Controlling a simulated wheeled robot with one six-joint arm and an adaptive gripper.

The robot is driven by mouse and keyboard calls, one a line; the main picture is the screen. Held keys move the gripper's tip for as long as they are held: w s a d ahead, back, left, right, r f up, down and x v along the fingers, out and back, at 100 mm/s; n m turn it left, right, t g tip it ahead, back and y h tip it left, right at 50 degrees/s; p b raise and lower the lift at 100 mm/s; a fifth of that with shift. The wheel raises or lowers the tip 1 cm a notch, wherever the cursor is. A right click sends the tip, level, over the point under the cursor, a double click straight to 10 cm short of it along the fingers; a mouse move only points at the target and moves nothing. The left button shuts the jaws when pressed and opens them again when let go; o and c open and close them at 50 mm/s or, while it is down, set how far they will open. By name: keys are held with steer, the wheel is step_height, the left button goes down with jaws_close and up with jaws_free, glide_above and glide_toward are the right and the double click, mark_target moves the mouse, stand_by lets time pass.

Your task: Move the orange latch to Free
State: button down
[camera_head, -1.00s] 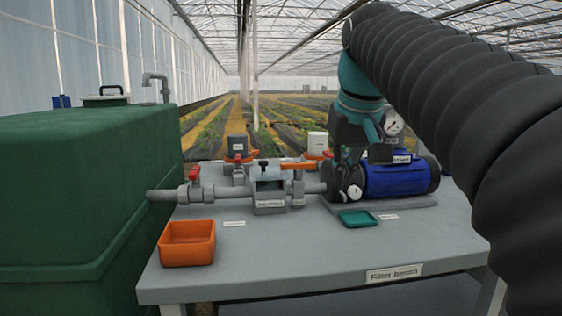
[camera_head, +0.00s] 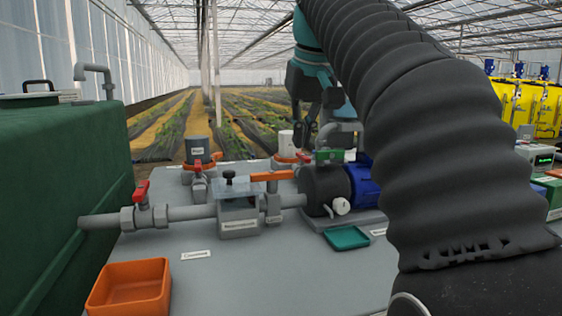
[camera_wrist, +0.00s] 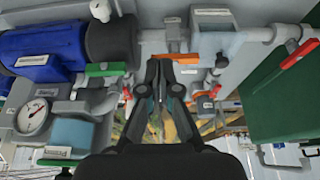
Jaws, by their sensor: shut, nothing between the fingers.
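An orange bar-shaped latch (camera_head: 271,176) sits on a grey post on the pipe, between the clear-topped grey box and the black pump end. It lies about level, pointing left in the head view. In the wrist view the orange latch (camera_wrist: 183,58) lies just right of the fingertips. I cannot read a Free mark. My gripper (camera_head: 309,122) hangs behind and above the pipe, to the right of the latch. In the wrist view my gripper (camera_wrist: 164,63) has its fingers close together with nothing held. I cannot tell whether it touches the latch.
A red-handled valve (camera_head: 141,191) is on the left pipe. Two pots with orange bases stand behind. An orange tray (camera_head: 130,287) and a green tray (camera_head: 347,237) lie in front.

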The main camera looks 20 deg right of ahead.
mark_target(272, 182)
steer(key=w+f+b, duration=0.3)
steer(key=w+f, duration=0.4)
steer(key=f, duration=0.2)
steer(key=shift+w, duration=0.4)
steer(key=shift+f, duration=0.1)
steer(key=shift+a+p, duration=0.1)
steer(key=shift+p, duration=0.2)
